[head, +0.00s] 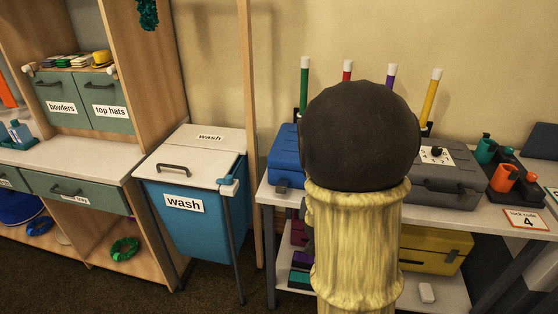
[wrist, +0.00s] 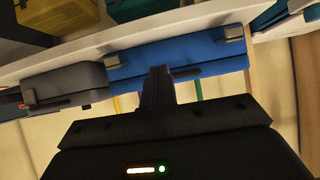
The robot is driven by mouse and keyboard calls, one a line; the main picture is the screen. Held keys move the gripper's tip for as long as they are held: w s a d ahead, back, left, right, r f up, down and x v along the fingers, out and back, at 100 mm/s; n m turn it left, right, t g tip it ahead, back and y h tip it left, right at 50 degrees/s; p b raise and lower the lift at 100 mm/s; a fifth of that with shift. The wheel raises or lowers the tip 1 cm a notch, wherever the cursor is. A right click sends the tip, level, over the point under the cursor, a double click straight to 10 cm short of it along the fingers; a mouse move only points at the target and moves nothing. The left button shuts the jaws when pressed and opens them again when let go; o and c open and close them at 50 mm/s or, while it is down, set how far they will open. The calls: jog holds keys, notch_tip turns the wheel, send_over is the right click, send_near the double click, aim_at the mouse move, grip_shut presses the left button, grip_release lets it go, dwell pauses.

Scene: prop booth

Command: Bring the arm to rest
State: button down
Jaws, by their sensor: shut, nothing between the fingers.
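My gripper (wrist: 160,71) shows in the wrist view as a dark body with its fingers together and nothing between them. That view is upside down. The fingers point toward the blue case (wrist: 215,55), which also shows in the head view (head: 284,148). I cannot tell how large the gap between fingers and case is. In the head view my gripper does not show; a dark rounded shape above a yellow fluted shape fills the middle and hides part of the table.
The table (head: 494,215) bears the blue case, a grey case (head: 448,188) and a dark holder with orange and green items. Upright coloured sticks stand behind the cases. A yellow case (head: 432,247) is on the lower shelf. A blue wash bin (head: 198,235) stands left of the table.

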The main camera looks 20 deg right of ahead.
jog(key=s+a+f+n+g+y, duration=0.25)
jog(key=s+a, duration=0.35)
jog(key=a, duration=0.3)
jog(key=s+a+f+n+g+y, duration=0.1)
jog(key=s+a+n+g+y, duration=0.35)
jog(key=a, duration=0.45)
notch_tip(320, 180, up, 20)
jog(key=h+p, duration=0.1)
jog(key=p, duration=1.8)
jog(key=shift+s+f, duration=0.2)
jog(key=shift+s, duration=0.15)
jog(key=shift+w, duration=0.15)
